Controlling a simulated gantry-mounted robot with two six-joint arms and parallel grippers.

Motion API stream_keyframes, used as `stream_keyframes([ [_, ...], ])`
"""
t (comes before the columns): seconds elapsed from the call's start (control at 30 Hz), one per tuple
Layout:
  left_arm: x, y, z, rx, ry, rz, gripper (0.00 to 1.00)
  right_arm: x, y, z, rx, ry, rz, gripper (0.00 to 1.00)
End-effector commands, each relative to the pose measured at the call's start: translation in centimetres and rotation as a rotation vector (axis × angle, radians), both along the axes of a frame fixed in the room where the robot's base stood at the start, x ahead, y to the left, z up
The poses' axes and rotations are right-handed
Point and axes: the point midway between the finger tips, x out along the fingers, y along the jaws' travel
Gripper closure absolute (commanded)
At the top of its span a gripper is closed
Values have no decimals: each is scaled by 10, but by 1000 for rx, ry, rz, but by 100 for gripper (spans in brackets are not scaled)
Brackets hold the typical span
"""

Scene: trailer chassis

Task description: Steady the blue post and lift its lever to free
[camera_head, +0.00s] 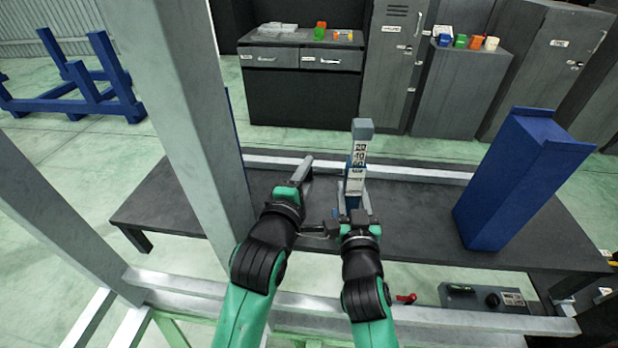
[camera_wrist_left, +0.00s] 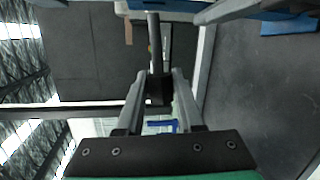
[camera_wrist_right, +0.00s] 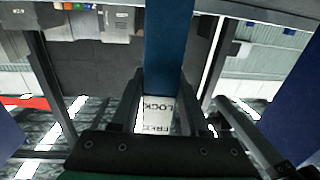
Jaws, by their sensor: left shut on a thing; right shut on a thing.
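The blue post (camera_head: 347,190) stands upright on the dark platform, with a grey top (camera_head: 362,130) and a numbered scale label (camera_head: 359,153). My right gripper (camera_head: 352,208) is shut on the post; in the right wrist view its fingers flank the blue post (camera_wrist_right: 167,45) and a white label (camera_wrist_right: 158,112) reading LOCK and FREE. My left gripper (camera_head: 304,170) is left of the post. In the left wrist view it is shut on a dark-ended grey rod, seemingly the lever (camera_wrist_left: 154,45). The lever's joint with the post is hidden.
A tall blue block (camera_head: 515,180) stands on the platform (camera_head: 410,225) at right. A grey frame column (camera_head: 190,110) rises close to my left arm. A control box (camera_head: 485,298) is at front right. Cabinets (camera_head: 300,85) line the back.

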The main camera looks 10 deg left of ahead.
Motion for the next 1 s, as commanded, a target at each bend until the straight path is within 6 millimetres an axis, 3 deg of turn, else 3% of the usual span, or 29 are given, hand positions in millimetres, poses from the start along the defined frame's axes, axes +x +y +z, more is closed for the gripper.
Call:
stream_keyframes([
  [0.4,0,0,16,204,17,0,100,0,0,-1,-2,2,0,100],
  [0.93,0,0,18,232,21,0,100,0,0,-1,-1,2,0,100],
  [0.97,0,0,18,232,21,0,58,0,0,-1,-1,2,0,100],
  [1.0,0,0,18,232,21,0,51,0,0,-1,-1,2,0,100],
])
